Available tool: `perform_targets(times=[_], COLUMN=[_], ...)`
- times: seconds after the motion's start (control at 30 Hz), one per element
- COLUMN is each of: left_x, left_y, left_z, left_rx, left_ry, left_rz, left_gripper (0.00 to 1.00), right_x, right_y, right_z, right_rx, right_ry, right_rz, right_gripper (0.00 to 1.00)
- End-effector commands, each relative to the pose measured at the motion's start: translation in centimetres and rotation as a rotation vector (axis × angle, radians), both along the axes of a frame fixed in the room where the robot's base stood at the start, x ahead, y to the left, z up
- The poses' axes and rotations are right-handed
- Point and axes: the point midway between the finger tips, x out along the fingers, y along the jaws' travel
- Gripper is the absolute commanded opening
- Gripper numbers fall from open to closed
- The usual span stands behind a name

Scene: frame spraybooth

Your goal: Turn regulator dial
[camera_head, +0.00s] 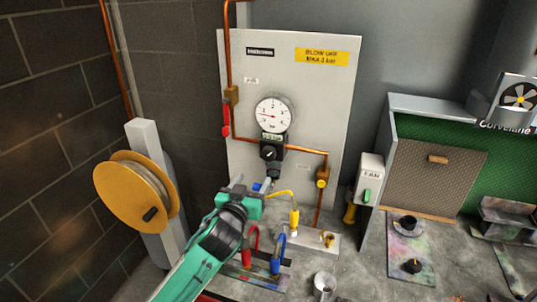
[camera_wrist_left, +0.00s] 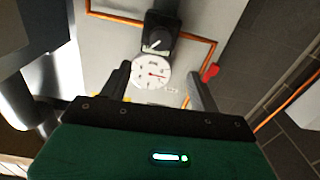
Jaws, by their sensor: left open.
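The regulator dial (camera_head: 268,153) is a black knob with a pale pointer mark, set in a black housing on the pale upright panel. A round white gauge (camera_head: 273,115) with a red needle sits just above it. My left gripper (camera_head: 253,184), green with dark fingers, is below and slightly left of the dial, open and empty. In the left wrist view, which is turned over, the dial (camera_wrist_left: 157,42) lies beyond my left fingertips (camera_wrist_left: 160,80), and the gauge (camera_wrist_left: 151,72) shows between the fingers. No finger visibly touches the dial. My right gripper is not in view.
Copper pipe (camera_head: 305,150) runs across the panel (camera_head: 320,100), with a red-handled valve (camera_head: 226,118) at left. A yellow hose reel (camera_head: 130,190) stands left. Red, blue and yellow-ended hoses (camera_head: 294,220) stand on the bench beside my arm. A metal cup (camera_head: 325,284) is near the front.

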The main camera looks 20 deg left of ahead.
Motion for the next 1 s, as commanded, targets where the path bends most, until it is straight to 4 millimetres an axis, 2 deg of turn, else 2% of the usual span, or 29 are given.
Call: perform_targets(times=[0.03,0.1,0.23,0.33,0.5,0.6,0.8,1.0], left_x=[0.7,1.8,4.1,5.9,8.8,10.3,12.3,12.9], left_y=[0.0,0.0,0.0,0.0,-0.1,-0.1,-0.1,-0.1], left_z=[0.2,0.3,0.4,0.3,0.3,0.3,0.0,0.0], left_rx=[0.002,0.003,0.002,0.002,0.002,0.003,0.002,0.001], left_ry=[0.001,0.002,0.003,0.003,0.004,0.003,0.004,0.003], left_rz=[0.001,0.002,0.002,0.002,0.002,0.002,0.002,0.001], left_gripper=[0.63,0.63,0.63,0.63,0.63,0.63,0.63,0.63], right_x=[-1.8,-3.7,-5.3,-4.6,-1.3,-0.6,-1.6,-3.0], right_y=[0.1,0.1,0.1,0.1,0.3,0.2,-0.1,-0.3], right_z=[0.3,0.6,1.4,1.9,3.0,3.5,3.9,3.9], right_rx=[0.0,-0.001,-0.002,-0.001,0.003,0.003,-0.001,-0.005], right_ry=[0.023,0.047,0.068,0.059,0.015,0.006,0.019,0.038], right_rz=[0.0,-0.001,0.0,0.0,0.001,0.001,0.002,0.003], right_gripper=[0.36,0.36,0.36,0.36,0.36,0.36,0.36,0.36])
